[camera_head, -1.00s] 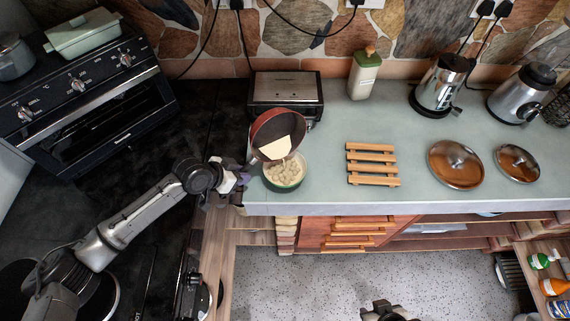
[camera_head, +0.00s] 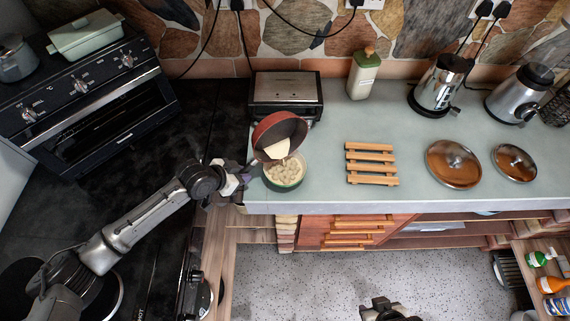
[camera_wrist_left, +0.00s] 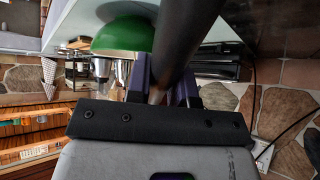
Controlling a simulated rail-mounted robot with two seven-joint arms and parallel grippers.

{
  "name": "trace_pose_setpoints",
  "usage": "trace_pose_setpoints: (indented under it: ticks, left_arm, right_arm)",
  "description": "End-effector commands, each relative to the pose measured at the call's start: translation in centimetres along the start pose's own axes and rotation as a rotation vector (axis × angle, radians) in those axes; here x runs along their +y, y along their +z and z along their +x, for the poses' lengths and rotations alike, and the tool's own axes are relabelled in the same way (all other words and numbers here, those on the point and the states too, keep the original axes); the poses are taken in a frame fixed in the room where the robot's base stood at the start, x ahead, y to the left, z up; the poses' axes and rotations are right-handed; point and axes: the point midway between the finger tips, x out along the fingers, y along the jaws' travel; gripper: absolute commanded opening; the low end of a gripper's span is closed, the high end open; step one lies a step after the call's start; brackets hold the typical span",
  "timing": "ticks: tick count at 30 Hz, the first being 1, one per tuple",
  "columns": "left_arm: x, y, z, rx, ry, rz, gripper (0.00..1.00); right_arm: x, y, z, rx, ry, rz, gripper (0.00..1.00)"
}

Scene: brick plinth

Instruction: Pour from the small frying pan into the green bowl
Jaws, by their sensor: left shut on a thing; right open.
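The small frying pan (camera_head: 279,131) is reddish-brown outside and is tilted steeply over the green bowl (camera_head: 285,185). Cream-coloured contents (camera_head: 277,149) show at the pan's lower side, above the bowl. The bowl stands on the counter near its left front corner and holds pale, lumpy contents. My left gripper (camera_head: 247,176) is shut on the pan's handle, just left of the bowl. In the left wrist view the dark handle (camera_wrist_left: 176,45) runs between the fingers, with the green bowl (camera_wrist_left: 125,38) beside it. My right gripper (camera_head: 386,310) is at the bottom edge, over the floor, open and away from the counter.
A black toaster-like appliance (camera_head: 285,91) stands behind the pan. A wooden rack (camera_head: 371,164) lies right of the bowl, then two lids (camera_head: 453,164). A bottle (camera_head: 363,76) and kettles (camera_head: 437,84) stand at the back. Counter between bowl and rack is clear.

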Motion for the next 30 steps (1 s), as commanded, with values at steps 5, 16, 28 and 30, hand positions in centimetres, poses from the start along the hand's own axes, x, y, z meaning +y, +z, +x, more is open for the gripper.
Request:
trace_pose_setpoints:
  ticks: [5,16,28,30]
  left_arm:
    - [0.0,-0.3,-0.1,0.008,-0.014,0.014,0.0]
    - [0.0,-0.2,-0.2,0.013,-0.044,0.041,0.0]
    - [0.1,-0.3,-0.1,0.021,-0.075,0.071,0.0]
    - [0.1,-0.2,-0.1,0.022,-0.08,0.075,0.0]
  right_arm:
    - [0.2,-0.1,-0.3,-0.001,0.005,-0.006,0.43]
    - [0.2,-0.2,-0.8,-0.001,0.004,-0.005,0.43]
    - [0.0,-0.4,-1.2,0.0,-0.002,0.003,0.43]
    - [-0.1,-0.4,-1.2,0.0,-0.003,0.003,0.43]
